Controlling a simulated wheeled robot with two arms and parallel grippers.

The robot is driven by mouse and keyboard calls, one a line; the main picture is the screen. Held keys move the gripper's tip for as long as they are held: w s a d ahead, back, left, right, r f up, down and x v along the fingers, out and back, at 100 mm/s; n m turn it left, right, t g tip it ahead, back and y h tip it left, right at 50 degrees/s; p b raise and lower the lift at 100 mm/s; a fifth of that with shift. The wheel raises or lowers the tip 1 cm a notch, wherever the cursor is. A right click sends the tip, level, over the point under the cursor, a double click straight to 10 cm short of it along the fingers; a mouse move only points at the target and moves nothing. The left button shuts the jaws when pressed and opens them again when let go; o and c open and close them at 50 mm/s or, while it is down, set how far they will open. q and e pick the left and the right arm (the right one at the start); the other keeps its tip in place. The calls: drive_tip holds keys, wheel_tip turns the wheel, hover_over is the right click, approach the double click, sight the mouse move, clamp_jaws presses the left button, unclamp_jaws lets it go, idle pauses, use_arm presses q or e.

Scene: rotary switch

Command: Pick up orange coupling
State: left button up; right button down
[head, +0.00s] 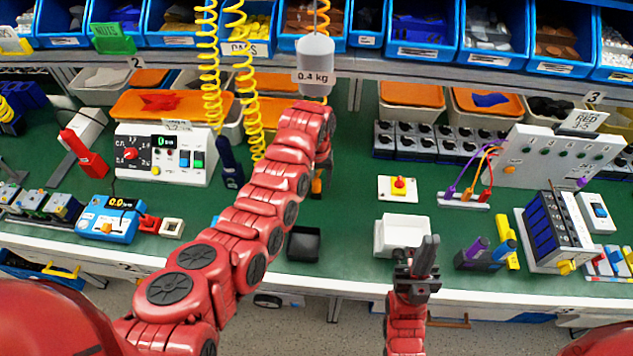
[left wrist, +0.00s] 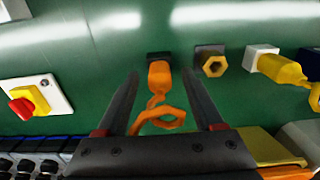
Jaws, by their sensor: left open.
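The orange coupling (left wrist: 160,76) stands out from a black socket in the left wrist view, with an orange ring (left wrist: 158,121) hanging at its near end. In the head view a small orange part (head: 317,184) shows beneath my left arm. My left gripper (left wrist: 159,74) is open, with one finger on each side of the coupling and visible gaps to both. In the head view its jaws are mostly hidden by my arm. My right gripper (head: 428,246) is in front of the white tray, its fingers pointing up, with nothing visible in it.
Beside the coupling are a brass hex fitting (left wrist: 211,62) and a yellow coupling (left wrist: 280,67). A red-and-yellow button box (left wrist: 36,97) is on the other side. A grey 0.4 kg weight (head: 315,62) hangs above my left wrist. A white tray (head: 386,237) is on the bench.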

use_arm(q)
drive_tip(key=shift+f, duration=0.35)
clamp_jaws()
drive_tip(key=shift+r, duration=0.1)
drive_tip(key=shift+w+r+b, duration=0.1)
drive_tip(key=shift+r+b, duration=0.2)
drive_tip(key=shift+r, duration=0.25)
wheel_tip(320, 180, up, 4)
drive_tip(key=shift+r+b, duration=0.2)
drive_tip(key=shift+b, duration=0.35)
wheel_tip(320, 180, up, 3)
drive_tip(key=shift+r+p, duration=0.1)
drive_tip(key=shift+p, duration=0.55)
drive_tip(key=shift+r, duration=0.55)
